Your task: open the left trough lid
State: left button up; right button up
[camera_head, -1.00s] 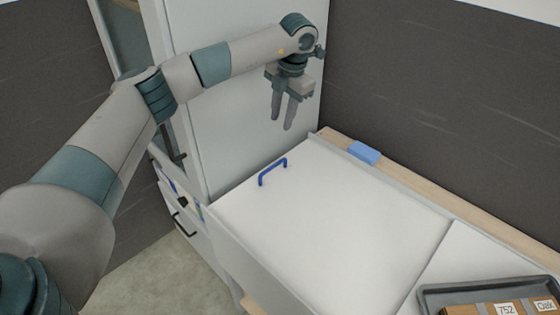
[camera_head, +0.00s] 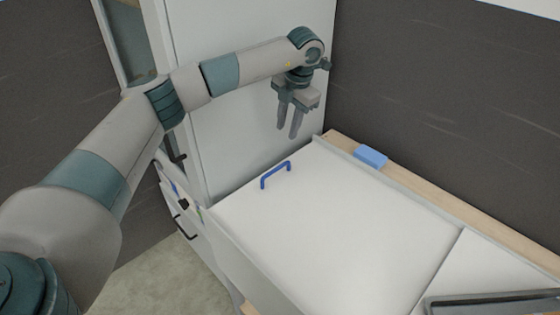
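The left trough lid (camera_head: 330,228) is a large white flat panel, lying shut on the trough. Its blue bar handle (camera_head: 276,174) stands near the lid's far left edge. My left gripper (camera_head: 288,134) hangs above the far edge of the lid, fingers pointing down, above and slightly right of the handle. Its two fingers are apart with a narrow gap, and nothing is between them. It does not touch the handle. My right gripper is not in view.
A tall white cabinet (camera_head: 235,110) stands behind the gripper. A blue block (camera_head: 371,156) sits on the wooden ledge (camera_head: 420,190) along the dark wall. A grey tray (camera_head: 490,302) lies on the neighbouring white panel (camera_head: 490,268) at lower right. The lid's surface is clear.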

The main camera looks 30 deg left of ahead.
aim_at(279, 166)
pick_arm(q)
jog(key=a+f+p, duration=0.1)
jog(key=f+p, duration=0.1)
jog(key=f, duration=0.2)
jog(key=f+p, duration=0.1)
jog(key=f, duration=0.4)
jog(key=a+f+p, duration=0.1)
jog(key=f+p, duration=0.1)
jog(key=f, duration=0.3)
jog(key=shift+w+a+f+p, duration=0.15)
jog(key=shift+w+a+p, duration=0.2)
jog(key=shift+w, duration=0.05)
jog(key=shift+a+f, duration=0.1)
jog(key=shift+f, duration=0.6)
grip_shut()
